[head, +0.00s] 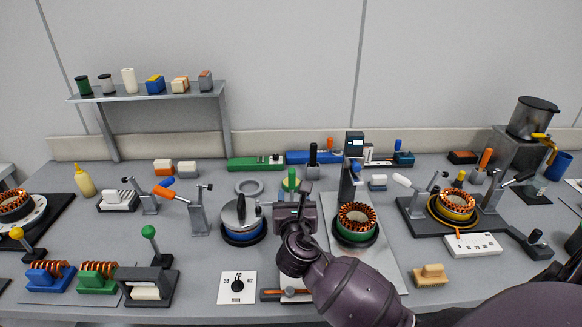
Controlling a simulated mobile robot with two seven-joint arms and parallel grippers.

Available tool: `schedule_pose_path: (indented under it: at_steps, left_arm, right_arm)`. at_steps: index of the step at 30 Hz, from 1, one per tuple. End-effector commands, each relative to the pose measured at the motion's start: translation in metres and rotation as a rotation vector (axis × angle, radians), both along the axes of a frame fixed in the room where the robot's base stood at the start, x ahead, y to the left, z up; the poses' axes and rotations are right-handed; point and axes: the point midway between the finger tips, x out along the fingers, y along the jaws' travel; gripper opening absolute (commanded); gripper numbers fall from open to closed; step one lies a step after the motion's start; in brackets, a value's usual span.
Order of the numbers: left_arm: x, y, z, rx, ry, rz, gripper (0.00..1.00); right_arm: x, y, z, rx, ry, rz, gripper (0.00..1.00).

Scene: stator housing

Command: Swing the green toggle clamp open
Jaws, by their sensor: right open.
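My right gripper (296,208) is at the middle of the bench, with its dark arm coming in from the lower right. It is open, and I see nothing held in it. A green rounded part (291,180) on a short upright shows just behind it, partly hidden. I cannot tell whether this is the green toggle clamp, or whether it touches the gripper. Another green part, a ball-topped lever (149,232), stands upright on a dark fixture at the front left, well away from the gripper. My left gripper is not in view.
A round pot with a steel lid (241,216) is left of my gripper. A stator in a green housing (356,226) is to its right. A white dial plate (237,287) lies in front.

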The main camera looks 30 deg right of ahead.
Motion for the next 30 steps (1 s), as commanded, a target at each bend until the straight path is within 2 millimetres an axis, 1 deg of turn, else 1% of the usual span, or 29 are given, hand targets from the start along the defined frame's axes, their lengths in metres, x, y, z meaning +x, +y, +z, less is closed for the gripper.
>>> schedule_pose_path:
  at_steps: [4,8,12,18,24,30]
  left_arm:
    - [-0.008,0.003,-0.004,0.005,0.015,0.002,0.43]
    - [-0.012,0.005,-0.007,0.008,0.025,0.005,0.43]
    - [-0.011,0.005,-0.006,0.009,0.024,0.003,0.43]
    - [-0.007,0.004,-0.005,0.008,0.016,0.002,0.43]
    - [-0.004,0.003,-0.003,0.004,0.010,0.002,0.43]
    - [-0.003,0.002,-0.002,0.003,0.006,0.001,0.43]
  right_arm:
    - [0.011,-0.006,0.000,-0.001,0.001,0.000,0.47]
    - [0.028,-0.017,0.001,-0.001,-0.002,-0.001,0.47]
    - [0.049,-0.030,0.001,0.000,-0.001,0.000,0.47]
    - [0.075,-0.045,0.000,0.001,-0.001,0.001,0.47]
    - [0.088,-0.054,0.000,0.002,-0.001,0.000,0.47]
    - [0.091,-0.056,0.000,0.002,0.000,0.001,0.47]
